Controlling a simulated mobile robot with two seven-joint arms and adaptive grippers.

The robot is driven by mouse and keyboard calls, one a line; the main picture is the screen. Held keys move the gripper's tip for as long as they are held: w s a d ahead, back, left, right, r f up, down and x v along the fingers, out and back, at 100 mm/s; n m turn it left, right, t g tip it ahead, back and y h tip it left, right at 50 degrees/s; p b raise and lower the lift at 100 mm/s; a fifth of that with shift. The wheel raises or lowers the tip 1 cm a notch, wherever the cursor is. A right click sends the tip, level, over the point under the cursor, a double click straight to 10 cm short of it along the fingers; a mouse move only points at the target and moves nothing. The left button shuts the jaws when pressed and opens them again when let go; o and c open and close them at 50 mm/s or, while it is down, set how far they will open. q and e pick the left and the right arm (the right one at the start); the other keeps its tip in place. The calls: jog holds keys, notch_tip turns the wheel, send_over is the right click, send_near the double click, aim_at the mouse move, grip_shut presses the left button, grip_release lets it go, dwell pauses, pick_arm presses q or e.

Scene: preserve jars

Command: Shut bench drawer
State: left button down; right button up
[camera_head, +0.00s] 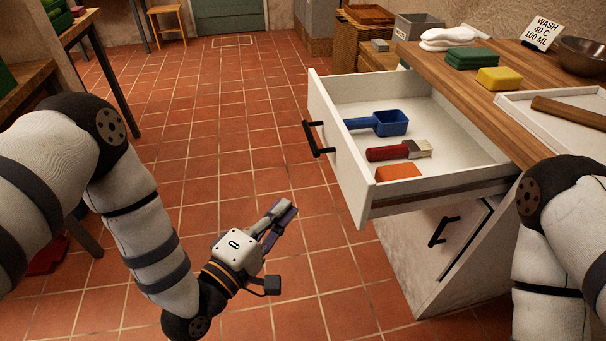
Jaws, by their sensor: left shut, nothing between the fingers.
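The bench drawer (345,153) is white and stands pulled well out from under the wooden worktop. Its black bar handle (318,139) is on the front panel, facing left. Inside lie a blue scoop (388,123), a brush with a red handle (390,153) and an orange block (398,172). My left gripper (279,217) is shut and empty, over the tiled floor to the left of and nearer than the drawer front, apart from it. My right arm (556,230) comes in at the right edge; its gripper is out of view.
The wooden bench top (480,100) holds folded white cloths (450,38), green pads (471,58), a yellow sponge (500,78), a metal bowl (583,55) and a white tray (520,103). A closed lower cupboard (465,240) is below the drawer. The tiled floor left of the drawer is clear.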

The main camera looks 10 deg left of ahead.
pick_arm(q)
jog(key=shift+w+d, duration=2.15)
jog(key=shift+w, duration=0.2)
jog(key=shift+w+d, duration=2.1)
jog(key=shift+w, duration=0.2)
pick_arm(e)
jog(key=shift+s+d+f, duration=0.15)
jog(key=shift+s+f, duration=0.05)
jog(key=shift+s, duration=0.05)
